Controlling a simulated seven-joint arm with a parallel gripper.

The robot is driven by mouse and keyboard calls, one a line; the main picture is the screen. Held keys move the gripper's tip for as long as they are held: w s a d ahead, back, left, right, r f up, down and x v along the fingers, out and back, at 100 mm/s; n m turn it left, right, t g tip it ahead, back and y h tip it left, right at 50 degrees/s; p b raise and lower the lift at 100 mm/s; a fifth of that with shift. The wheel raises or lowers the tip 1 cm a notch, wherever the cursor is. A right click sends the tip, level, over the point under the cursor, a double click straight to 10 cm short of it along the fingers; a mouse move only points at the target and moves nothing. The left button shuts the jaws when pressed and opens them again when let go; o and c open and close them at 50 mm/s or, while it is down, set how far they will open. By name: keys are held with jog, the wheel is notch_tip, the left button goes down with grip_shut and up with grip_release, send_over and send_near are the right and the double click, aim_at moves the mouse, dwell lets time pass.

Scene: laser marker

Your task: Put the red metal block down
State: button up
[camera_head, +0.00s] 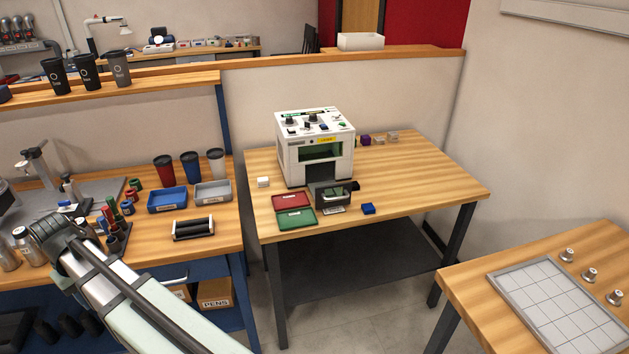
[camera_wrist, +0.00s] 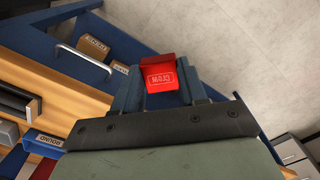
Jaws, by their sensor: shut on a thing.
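The red metal block (camera_wrist: 162,78) shows in the wrist view with white marking on its face. My gripper (camera_wrist: 160,86) is shut on it, with one dark blue finger on each side. Behind the block are the blue bench front and the grey floor. In the head view my arm crosses the lower left; the gripper and the held block cannot be made out there. A red tray (camera_head: 291,202) and a green tray (camera_head: 296,218) lie on the middle table (camera_head: 430,182), in front of the white laser marker (camera_head: 294,160).
A dark fixture (camera_head: 333,193) stands before the marker. The left bench holds a blue bin (camera_head: 167,200), a grey bin (camera_head: 212,193), a roller stand (camera_head: 193,229) and cups. The middle table's right side is clear.

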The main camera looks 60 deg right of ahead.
aim_at(297, 201)
jog(key=s+d+m, duration=0.1)
jog(key=d+m, duration=0.1)
jog(key=d, duration=0.7)
jog(key=s+d+m, duration=0.1)
jog(key=s+d, duration=0.1)
jog(key=d, duration=0.8)
jog(key=s+d+r+m, duration=0.1)
jog(key=s+d+m, duration=0.1)
jog(key=d, duration=0.8)
jog(key=shift+s+d+r+m, duration=0.1)
jog(key=shift+m, duration=0.2)
jog(key=shift+s+d+r+m, duration=0.55)
jog(key=shift+s+d, duration=1.6)
jog(key=shift+d, duration=3.65)
jog(key=shift+s+d+r+m, duration=0.6)
jog(key=shift+s+d, duration=1.5)
jog(key=shift+d, duration=3.65)
jog(key=shift+s+d+r+m, duration=0.55)
jog(key=shift+s+d, duration=1.6)
jog(key=shift+d, duration=3.65)
jog(key=shift+f, duration=4.5)
jog(key=shift+f, duration=0.15)
jog(key=o, duration=0.8)
